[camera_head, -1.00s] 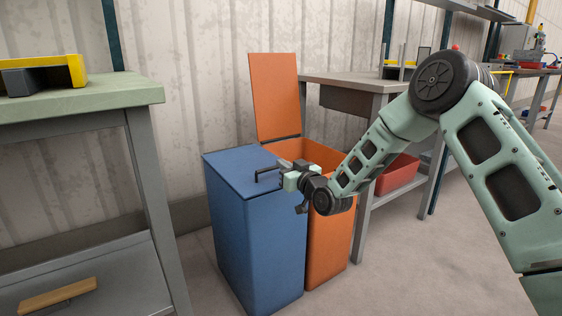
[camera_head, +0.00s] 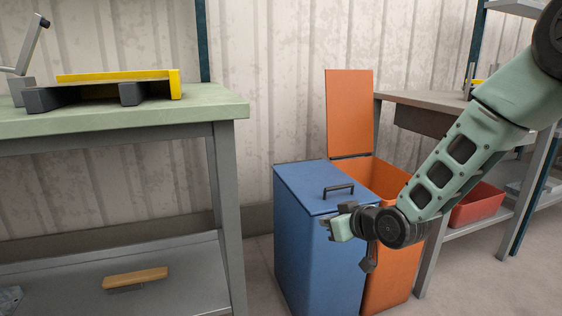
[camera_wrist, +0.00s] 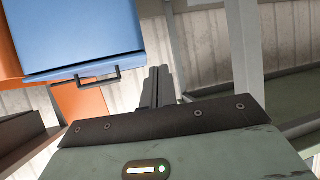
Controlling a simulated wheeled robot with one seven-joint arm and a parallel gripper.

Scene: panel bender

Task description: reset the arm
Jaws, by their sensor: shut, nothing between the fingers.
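My gripper (camera_head: 328,225) is shut and empty. In the head view it is in front of the blue bin (camera_head: 318,236), below its closed lid with the dark handle (camera_head: 339,188), at the end of my green arm reaching in from the right. In the wrist view my gripper's fingers (camera_wrist: 157,88) are together with nothing between them. The blue bin's lid (camera_wrist: 80,35) and handle show at the upper left there. The gripper appears apart from the handle; whether it touches the bin's front cannot be told.
An orange bin (camera_head: 392,262) with its lid (camera_head: 349,113) raised stands beside the blue one. A green-topped workbench (camera_head: 200,110) on the left bears a yellow-and-grey part (camera_head: 120,85). Its lower shelf holds a wooden-topped piece (camera_head: 136,277). A red crate (camera_head: 478,204) sits under the right table.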

